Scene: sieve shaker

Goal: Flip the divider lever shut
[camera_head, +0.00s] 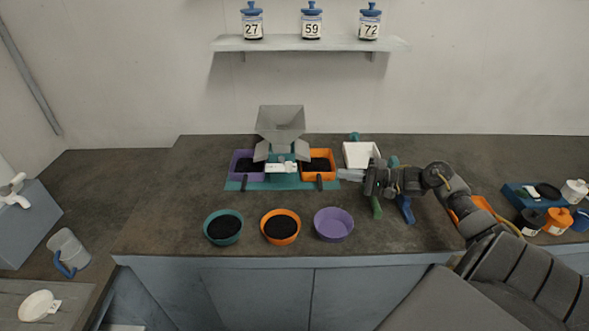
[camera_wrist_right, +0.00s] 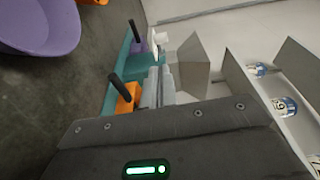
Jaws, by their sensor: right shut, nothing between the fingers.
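The sieve shaker stands on a teal base (camera_head: 282,186) at the middle of the counter, with a grey hopper (camera_head: 281,121) on top. The hopper (camera_wrist_right: 193,64) also shows in the right wrist view. A purple bin (camera_head: 236,164) is on its left and an orange bin (camera_head: 333,165) on its right, each with dark contents and a black handle in front. A small pale piece (camera_head: 281,168) sits between the bins; I cannot tell whether it is the divider lever. My right gripper (camera_head: 342,175) is shut and empty, just right of the orange bin. My left gripper is out of view.
Teal (camera_head: 223,227), orange (camera_head: 281,227) and purple (camera_head: 334,225) bowls stand in front; the purple one is empty. A white tray (camera_head: 360,153) and green and blue handled tools lie around my right arm. Numbered jars (camera_head: 312,24) stand on the wall shelf (camera_head: 310,43).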

